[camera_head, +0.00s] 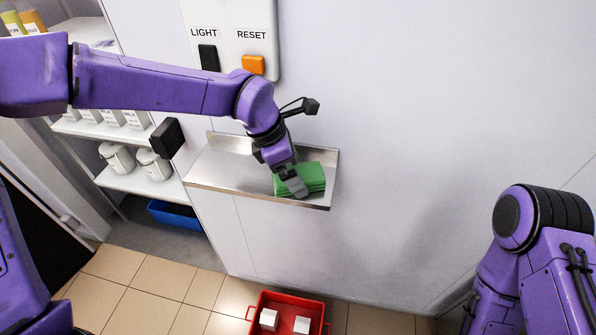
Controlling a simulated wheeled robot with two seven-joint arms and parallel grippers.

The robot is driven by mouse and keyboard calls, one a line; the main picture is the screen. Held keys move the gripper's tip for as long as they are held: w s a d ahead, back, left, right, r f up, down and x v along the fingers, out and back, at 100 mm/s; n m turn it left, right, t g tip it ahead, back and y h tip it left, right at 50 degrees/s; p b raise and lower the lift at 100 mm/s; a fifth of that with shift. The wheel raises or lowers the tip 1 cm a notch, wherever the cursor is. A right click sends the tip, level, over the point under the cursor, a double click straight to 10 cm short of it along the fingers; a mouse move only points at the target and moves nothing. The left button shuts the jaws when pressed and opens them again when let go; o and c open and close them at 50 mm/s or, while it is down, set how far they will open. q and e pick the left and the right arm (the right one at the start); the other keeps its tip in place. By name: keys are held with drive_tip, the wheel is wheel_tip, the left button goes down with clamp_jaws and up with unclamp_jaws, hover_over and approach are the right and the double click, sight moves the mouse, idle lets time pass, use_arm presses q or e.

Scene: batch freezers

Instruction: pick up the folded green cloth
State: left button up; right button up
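The folded green cloth (313,178) lies as a layered stack on the right part of a metal wall shelf (230,175). My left arm comes in from the left, and my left gripper (292,186) points down at the cloth, over its left part. The gripper covers some of the cloth. I cannot tell whether its fingers are open or shut, or whether they touch the cloth. My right arm shows at the right edge, but its gripper is out of view.
Above the shelf is a wall panel with a black LIGHT switch (208,57) and an orange RESET switch (253,65). A red crate (262,300) with white blocks stands on the floor below. At left, shelving holds white jars (118,157) and a blue bin (175,216).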

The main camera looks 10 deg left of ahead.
use_arm(q)
drive_tip(key=shift+d+f, duration=0.25)
drive_tip(key=shift+f, duration=0.2)
drive_tip(key=c, duration=1.1)
